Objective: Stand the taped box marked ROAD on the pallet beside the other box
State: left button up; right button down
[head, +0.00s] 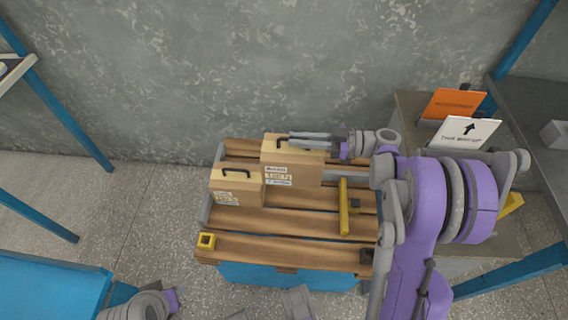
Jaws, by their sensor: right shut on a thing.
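Two taped tan boxes with black handles are at the wooden pallet (310,246), close side by side. The larger box (310,175) is upright at the back, and the smaller box (228,184) stands at its front left. Both carry white labels whose lettering is too small to read surely, so I cannot tell which says ROAD. My right gripper (288,139) reaches in from the right and is shut at the handle on top of the larger box. I cannot tell whether that box's base touches the slats.
A yellow bar (343,206) rises at the pallet's right part. A yellow square socket (206,241) is at its front left corner. A bench with an orange sign (453,104) and a white arrow sign (464,133) stands right. The pallet's front slats are clear.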

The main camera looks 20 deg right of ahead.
pick_arm(q)
jog(key=f+b, duration=0.2)
jog(key=f, duration=0.1)
jog(key=f+b, duration=0.2)
jog(key=shift+w+f, duration=0.2)
jog(key=shift+w, duration=0.1)
pick_arm(e)
notch_tip(320, 180, down, 16)
jog(key=shift+r, duration=0.1)
jog(key=shift+f, duration=0.2)
pick_arm(q)
jog(key=shift+f, duration=0.1)
pick_arm(e)
jog(key=c, duration=0.9)
grip_release()
jog(key=shift+d+r, duration=0.15)
jog(key=shift+d, duration=0.05)
pick_arm(q)
jog(key=shift+s+r+p, duration=0.1)
jog(key=shift+r+p, duration=0.4)
jog(key=shift+r, duration=0.2)
pick_arm(e)
jog(key=v, duration=0.7)
jog(key=shift+s, duration=0.15)
